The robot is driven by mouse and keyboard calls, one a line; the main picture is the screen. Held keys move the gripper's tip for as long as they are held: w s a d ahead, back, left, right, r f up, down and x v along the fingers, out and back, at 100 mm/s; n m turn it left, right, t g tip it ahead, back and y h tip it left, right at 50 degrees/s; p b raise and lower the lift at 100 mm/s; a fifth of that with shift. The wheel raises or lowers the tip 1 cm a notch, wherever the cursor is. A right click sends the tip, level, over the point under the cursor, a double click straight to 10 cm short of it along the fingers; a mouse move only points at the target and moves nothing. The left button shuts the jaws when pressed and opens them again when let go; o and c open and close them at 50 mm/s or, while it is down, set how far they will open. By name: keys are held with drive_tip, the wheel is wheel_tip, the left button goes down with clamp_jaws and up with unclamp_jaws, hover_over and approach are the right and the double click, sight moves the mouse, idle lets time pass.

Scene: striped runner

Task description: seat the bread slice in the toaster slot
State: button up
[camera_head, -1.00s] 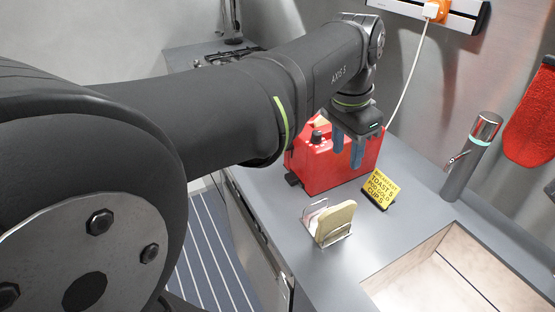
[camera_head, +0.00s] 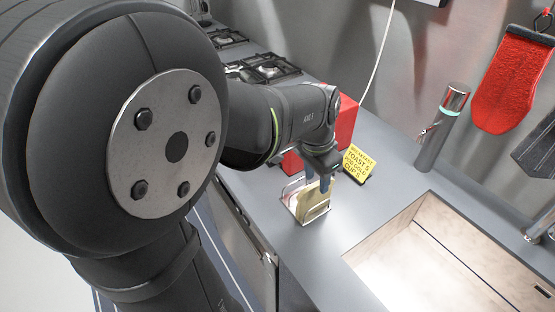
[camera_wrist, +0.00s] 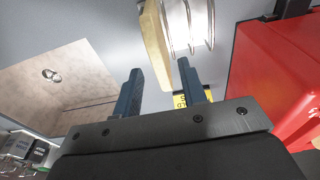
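The pale bread slice (camera_head: 316,203) stands in a wire rack (camera_head: 291,193) on the grey counter. My gripper (camera_head: 318,181) is over the rack, its blue fingers pointing down and partly covering the slice in the head view. In the wrist view my gripper (camera_wrist: 158,66) is open, and the bread slice (camera_wrist: 155,40) shows beyond the fingertips, roughly in line with the gap between them. No contact is clear. The red toaster (camera_head: 346,118) stands behind my arm, which hides much of it; its slot is hidden. The toaster (camera_wrist: 275,85) fills the right of the wrist view.
A yellow sign (camera_head: 358,163) stands close to the right of the rack. A stove (camera_head: 262,68) is at the back left. A red mitt (camera_head: 510,85) hangs on the wall.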

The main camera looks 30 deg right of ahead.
drive_tip(key=shift+d+f, duration=0.15)
drive_tip(key=shift+f, duration=0.55)
clamp_jaws()
